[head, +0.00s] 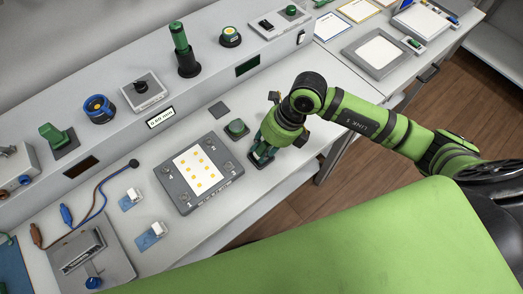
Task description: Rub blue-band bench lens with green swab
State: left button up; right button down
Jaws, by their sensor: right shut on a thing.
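The blue-band bench lens (98,107) is a dark round piece with a blue ring, on the left part of the raised back ledge. My right gripper (263,156) points down, low over the white bench, right of the grey board. It is shut on a small dark green thing, which I take to be the green swab; the fingers and wrist hide most of it. The gripper is well to the right of the lens and apart from it. My left gripper is not in view.
A grey board (177,191) with yellow squares lies between gripper and lens. A green knob-like piece (237,128) stands close left of the gripper. A tall green cylinder (181,42) and a green-ringed piece (230,37) stand on the ledge. Cables (100,192) lie at left.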

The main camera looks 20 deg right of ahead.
jog(key=shift+s+d, duration=0.2)
jog(key=shift+s, duration=0.55)
jog(key=shift+f, duration=0.1)
jog(key=shift+s+d, duration=0.15)
jog(key=shift+s, duration=0.2)
jog(key=shift+f, duration=0.1)
jog(key=shift+w+a+f+b, duration=0.15)
jog(key=shift+w+b, duration=0.15)
jog(key=shift+w, duration=0.2)
jog(key=shift+w+a+r+b, duration=0.1)
jog(key=shift+w+a+b, duration=0.15)
jog(key=shift+w, duration=0.3)
jog(key=shift+w+a+f+b, duration=0.1)
jog(key=shift+w+b, duration=0.2)
jog(key=shift+w, duration=0.2)
jog(key=shift+w+a, duration=0.15)
jog(key=shift+w, duration=0.35)
jog(key=shift+w+r+b, duration=0.1)
jog(key=shift+r+b, duration=0.15)
jog(key=shift+b, duration=0.1)
